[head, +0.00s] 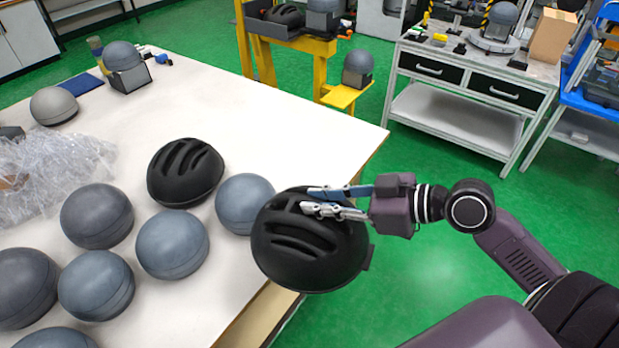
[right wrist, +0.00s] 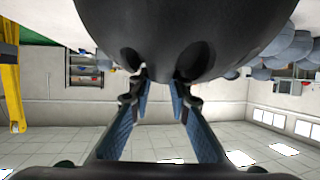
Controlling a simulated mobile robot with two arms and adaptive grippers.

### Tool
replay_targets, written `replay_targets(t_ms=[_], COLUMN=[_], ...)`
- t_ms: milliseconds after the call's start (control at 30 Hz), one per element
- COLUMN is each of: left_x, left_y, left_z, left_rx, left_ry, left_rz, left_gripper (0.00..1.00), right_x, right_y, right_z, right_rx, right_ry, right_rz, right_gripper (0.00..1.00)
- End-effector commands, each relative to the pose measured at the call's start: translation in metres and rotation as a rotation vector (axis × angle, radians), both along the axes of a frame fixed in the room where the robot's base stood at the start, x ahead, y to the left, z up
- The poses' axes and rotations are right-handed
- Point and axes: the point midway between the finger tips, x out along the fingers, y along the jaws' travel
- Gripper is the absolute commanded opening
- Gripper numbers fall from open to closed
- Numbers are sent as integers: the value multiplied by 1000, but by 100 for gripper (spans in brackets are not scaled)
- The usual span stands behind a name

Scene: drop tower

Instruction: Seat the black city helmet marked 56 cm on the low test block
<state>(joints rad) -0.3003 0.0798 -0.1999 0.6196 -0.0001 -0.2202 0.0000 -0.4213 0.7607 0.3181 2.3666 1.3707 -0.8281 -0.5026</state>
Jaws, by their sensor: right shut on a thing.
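My right gripper (head: 320,202) is shut on a black vented helmet (head: 300,255) and holds it at the table's front right edge, partly over the floor. The right wrist view shows the fingers (right wrist: 160,88) at two vent holes of the dark shell (right wrist: 190,35). No size mark can be read on it. A second black helmet (head: 185,172) lies on the white table. A grey headform block (head: 357,68) stands on a low yellow ledge (head: 345,97) of the yellow frame, its top bare; it looks like the low test block. My left gripper is not in view.
Several grey balls (head: 172,244) stand on the white table (head: 270,115) beside the held helmet, with clear plastic wrap (head: 60,170) at left. Another headform (head: 125,65) is at the table's back. Green floor (head: 440,190) lies open between table and grey workbench (head: 475,75).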

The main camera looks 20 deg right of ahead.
Motion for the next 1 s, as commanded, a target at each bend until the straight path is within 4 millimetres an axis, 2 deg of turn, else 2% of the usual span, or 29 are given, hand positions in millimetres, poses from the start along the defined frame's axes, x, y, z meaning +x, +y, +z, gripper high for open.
replay_targets(t_ms=[300,733,833,1000], left_x=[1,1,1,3], left_y=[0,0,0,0], left_z=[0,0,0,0], left_rx=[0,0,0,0], left_ry=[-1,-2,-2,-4], left_rz=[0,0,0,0], left_gripper=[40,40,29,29], right_x=[-24,-25,-26,-27], right_y=[9,10,12,15], right_z=[14,14,12,9], right_rx=[7,13,11,6], right_ry=[-5,-7,-5,-1], right_rz=[190,195,196,201], right_gripper=[0,0,0,0])
